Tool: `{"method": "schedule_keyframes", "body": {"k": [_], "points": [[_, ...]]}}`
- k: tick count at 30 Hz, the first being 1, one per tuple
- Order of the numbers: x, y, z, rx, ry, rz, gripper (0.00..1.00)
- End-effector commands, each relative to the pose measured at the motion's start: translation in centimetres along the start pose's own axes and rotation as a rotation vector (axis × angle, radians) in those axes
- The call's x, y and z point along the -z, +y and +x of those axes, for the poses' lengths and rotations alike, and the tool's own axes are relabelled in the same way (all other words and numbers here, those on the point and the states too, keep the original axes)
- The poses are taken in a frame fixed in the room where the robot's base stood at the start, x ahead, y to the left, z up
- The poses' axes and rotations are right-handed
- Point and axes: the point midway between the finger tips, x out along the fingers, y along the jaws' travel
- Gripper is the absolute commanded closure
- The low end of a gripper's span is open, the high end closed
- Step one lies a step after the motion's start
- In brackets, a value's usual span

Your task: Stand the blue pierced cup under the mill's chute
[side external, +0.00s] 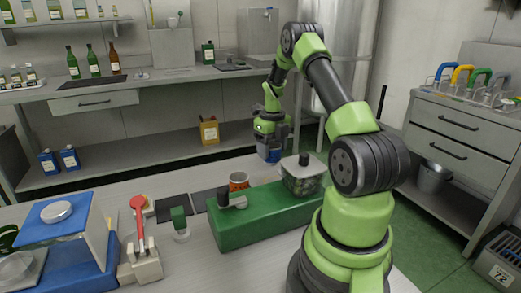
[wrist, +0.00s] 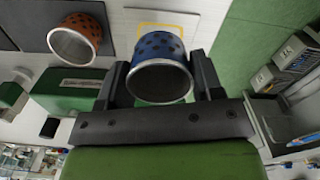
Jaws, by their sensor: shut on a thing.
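The blue pierced cup (wrist: 162,50) has dark round holes and a bright metal rim. My gripper (wrist: 160,66) is shut on it, a finger on either side, with the rim facing the wrist camera. In the side external view my gripper (side external: 270,143) holds the blue cup (side external: 271,155) beyond the mill, near the table's far edge. The mill (side external: 265,215) is a long green body with a clear, dark-lidded hopper (side external: 304,178). Part of its green body shows in the wrist view (wrist: 62,88). I cannot clearly make out the chute.
An orange pierced cup (side external: 239,181) stands behind the mill, left of my gripper; it also shows in the wrist view (wrist: 78,40). A yellow-outlined white square (wrist: 152,20) lies near the blue cup. A blue scale (side external: 65,245) and red-handled device (side external: 138,240) stand left.

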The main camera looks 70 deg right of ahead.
Motion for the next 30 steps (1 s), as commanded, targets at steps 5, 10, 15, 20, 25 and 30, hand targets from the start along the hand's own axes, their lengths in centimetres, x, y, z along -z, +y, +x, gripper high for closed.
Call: {"method": "schedule_keyframes", "body": {"k": [5, 10, 15, 20, 25, 30], "points": [[0.1, -0.2, 0.7, 0.000, 0.001, 0.037, 0.55], [0.1, -0.2, 2.2, -0.001, 0.003, 0.035, 0.55], [0.1, -0.2, 4.0, -0.001, 0.002, 0.033, 0.55], [0.1, -0.2, 5.7, -0.001, 0.002, 0.032, 0.55], [1.3, 0.1, 6.2, -0.002, 0.002, 0.033, 0.55], [2.4, 0.5, 6.2, -0.001, 0.001, 0.032, 0.55]]}}
